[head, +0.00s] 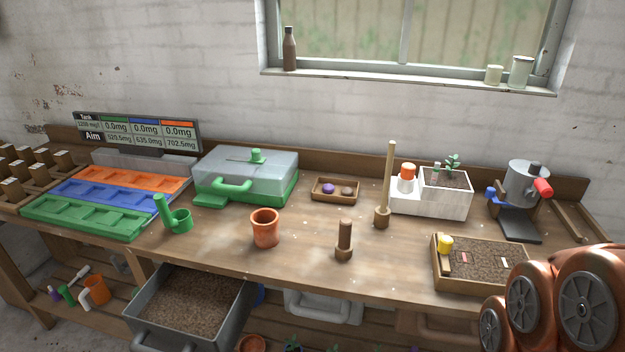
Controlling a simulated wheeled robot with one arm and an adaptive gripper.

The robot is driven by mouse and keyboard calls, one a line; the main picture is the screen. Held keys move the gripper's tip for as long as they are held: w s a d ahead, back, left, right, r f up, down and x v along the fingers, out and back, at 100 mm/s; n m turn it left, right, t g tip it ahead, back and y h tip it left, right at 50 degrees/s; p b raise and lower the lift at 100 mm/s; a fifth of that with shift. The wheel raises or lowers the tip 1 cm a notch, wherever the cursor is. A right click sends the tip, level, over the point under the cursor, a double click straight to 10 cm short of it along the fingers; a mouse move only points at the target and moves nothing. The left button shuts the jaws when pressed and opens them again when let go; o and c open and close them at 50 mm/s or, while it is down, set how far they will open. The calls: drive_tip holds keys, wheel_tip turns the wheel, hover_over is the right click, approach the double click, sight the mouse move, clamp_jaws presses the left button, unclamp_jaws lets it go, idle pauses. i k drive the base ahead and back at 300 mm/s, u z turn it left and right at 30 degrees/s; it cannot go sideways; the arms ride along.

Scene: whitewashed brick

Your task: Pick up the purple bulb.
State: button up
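A small purple bulb (328,188) lies in the left part of a shallow wooden tray (336,199) on the workbench. A brown bulb (348,191) lies beside it in the right part of the same tray. My arm's copper-coloured links show at the lower right, well to the right of and nearer than the tray. My gripper is not in the head view, so I cannot see whether it is open or holds anything.
The workbench (205,246) is bare just in front of the tray. A terracotta pot (265,228), a wooden dibber (344,240) and a tall wooden tool (384,200) stand nearby. A green-and-clear case (246,176) is left of the tray, a white planter (430,203) right. A soil drawer (190,302) hangs open below.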

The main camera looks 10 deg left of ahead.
sight(327, 189)
drive_tip(key=u, duration=0.8)
drive_tip(key=i, duration=0.8)
drive_tip(key=u, duration=0.85)
